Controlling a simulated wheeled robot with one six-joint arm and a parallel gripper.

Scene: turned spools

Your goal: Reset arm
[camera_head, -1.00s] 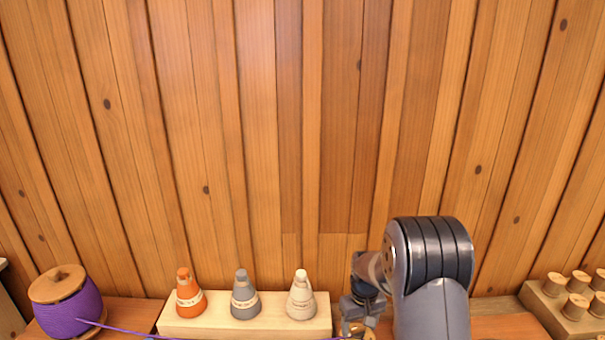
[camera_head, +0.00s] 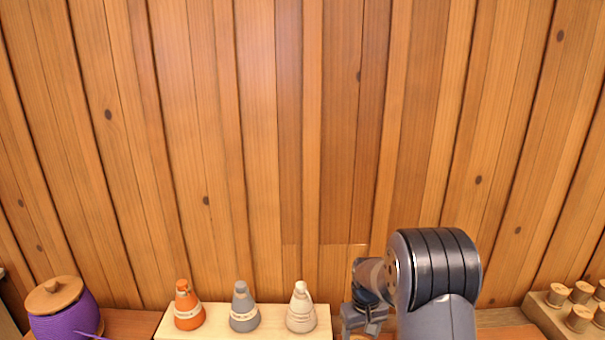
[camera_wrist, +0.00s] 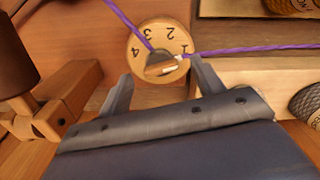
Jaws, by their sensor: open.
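My gripper (camera_wrist: 161,93) is open in the wrist view, its two fingers apart with nothing between them. Just beyond the fingertips is a round wooden dial (camera_wrist: 145,35) marked with numbers, with a dark centre and a small pointer near the 1. A purple thread (camera_wrist: 245,49) runs across to the dial and another length leads up and left from it. In the head view my arm hangs at the lower right, and my gripper shows only in part at the bottom edge.
A pale block (camera_head: 261,333) holds orange (camera_head: 188,308), grey (camera_head: 243,310) and cream (camera_head: 301,310) cones. A purple spool (camera_head: 65,318) with a wooden lid stands at left. A rack (camera_head: 545,318) with several wooden pegs is at right. A plank wall (camera_head: 250,120) closes the back.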

